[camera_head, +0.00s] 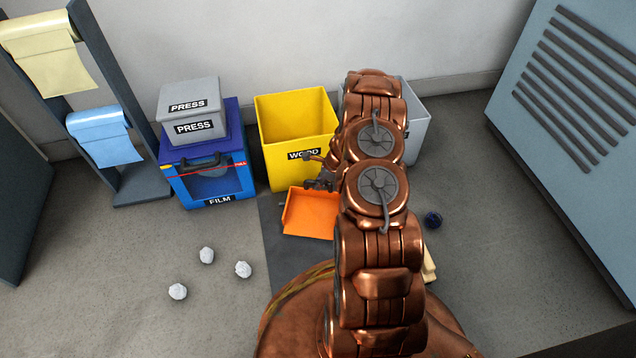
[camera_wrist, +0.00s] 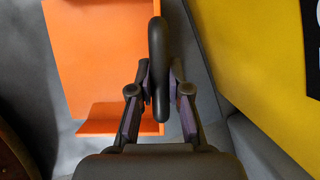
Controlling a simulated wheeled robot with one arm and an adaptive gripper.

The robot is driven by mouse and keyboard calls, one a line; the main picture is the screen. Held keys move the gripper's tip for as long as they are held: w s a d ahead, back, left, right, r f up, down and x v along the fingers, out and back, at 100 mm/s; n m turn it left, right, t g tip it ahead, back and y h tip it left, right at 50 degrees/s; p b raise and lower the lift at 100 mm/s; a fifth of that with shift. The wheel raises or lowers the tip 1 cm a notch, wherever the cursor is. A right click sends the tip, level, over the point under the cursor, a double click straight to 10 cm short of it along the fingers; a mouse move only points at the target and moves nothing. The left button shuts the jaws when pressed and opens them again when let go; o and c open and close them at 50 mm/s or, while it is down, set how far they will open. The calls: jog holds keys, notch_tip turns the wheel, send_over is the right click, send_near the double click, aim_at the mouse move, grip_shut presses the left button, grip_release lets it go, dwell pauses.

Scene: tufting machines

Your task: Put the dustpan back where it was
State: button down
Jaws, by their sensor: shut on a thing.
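The orange dustpan (camera_head: 310,212) is in front of the yellow WOOD bin, over a dark mat. In the wrist view the dustpan (camera_wrist: 105,60) fills the upper left, and its black handle (camera_wrist: 157,45) stands between my fingers. My gripper (camera_head: 320,181) is at the dustpan's back edge in the head view. In the wrist view my gripper (camera_wrist: 159,82) is shut on the handle. I cannot tell whether the pan touches the mat.
The yellow WOOD bin (camera_head: 276,150) is close behind the dustpan. A grey bin (camera_head: 414,128) is partly behind my arm. White crumpled balls (camera_head: 207,255) and a dark blue round thing (camera_head: 433,219) lie on the floor.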

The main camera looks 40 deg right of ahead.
jog(key=shift+d+f+b, duration=0.1)
jog(key=shift+f+b, duration=0.25)
jog(key=shift+f, duration=0.2)
jog(key=c, duration=1.1)
grip_release()
